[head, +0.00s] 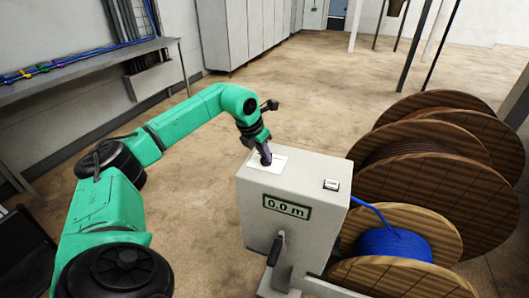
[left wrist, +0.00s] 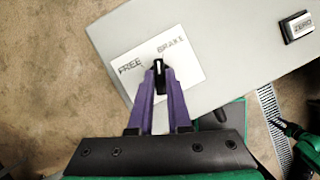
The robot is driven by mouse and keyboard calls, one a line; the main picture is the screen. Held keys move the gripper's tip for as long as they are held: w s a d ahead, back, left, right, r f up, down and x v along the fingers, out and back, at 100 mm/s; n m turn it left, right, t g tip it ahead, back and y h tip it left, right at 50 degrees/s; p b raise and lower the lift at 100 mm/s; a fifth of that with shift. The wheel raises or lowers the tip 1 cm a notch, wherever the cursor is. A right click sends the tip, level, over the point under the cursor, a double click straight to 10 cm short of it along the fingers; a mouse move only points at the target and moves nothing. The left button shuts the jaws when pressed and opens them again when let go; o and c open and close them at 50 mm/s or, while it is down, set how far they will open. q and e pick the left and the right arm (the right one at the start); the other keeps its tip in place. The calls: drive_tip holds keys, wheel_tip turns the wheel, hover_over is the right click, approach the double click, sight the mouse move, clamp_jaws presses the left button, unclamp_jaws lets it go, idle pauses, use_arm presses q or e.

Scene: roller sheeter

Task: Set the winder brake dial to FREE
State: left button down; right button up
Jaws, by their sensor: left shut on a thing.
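The winder brake dial (left wrist: 158,67) is a small black knob with a white line, on a white label plate (left wrist: 183,76). The plate reads FREE at left and BRAKE at right in the left wrist view. The white line points nearly straight up there, between the two words. My left gripper (head: 266,160) reaches down onto the top of the grey winder box (head: 312,172). In the left wrist view its purple fingers are shut on the dial from both sides and partly hide it.
A ZERO button (left wrist: 298,26) sits on the same box top, right of the plate. The box front has a 0.0 m display (head: 287,207) and a black crank handle (head: 276,249). Wooden reels, one with blue cable (head: 393,245), crowd the right side. Floor behind the box is clear.

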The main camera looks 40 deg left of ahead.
use_arm(q)
drive_tip(key=n+y, duration=0.1)
drive_tip(key=n, duration=0.1)
drive_tip(key=n+y+p, duration=0.1)
drive_tip(key=n, duration=0.2)
drive_tip(key=shift+w+d+r, duration=0.1)
drive_tip(key=shift+d+r, duration=0.1)
drive_tip(key=n+y, duration=0.1)
drive_tip(key=n, duration=0.2)
drive_tip(key=n+g, duration=0.1)
drive_tip(key=n, duration=0.2)
drive_tip(key=shift+w+g+y+p, duration=0.15)
drive_tip(key=shift+g+y+p, duration=0.15)
drive_tip(key=shift+y, duration=0.1)
drive_tip(key=shift+n, duration=0.3)
drive_tip(key=c, duration=0.9)
unclamp_jaws()
drive_tip(key=shift+d+f, duration=0.1)
drive_tip(key=shift+o, duration=0.2)
drive_tip(key=p+v, duration=0.1)
drive_tip(key=v, duration=1.3)
drive_tip(key=shift+r, duration=0.3)
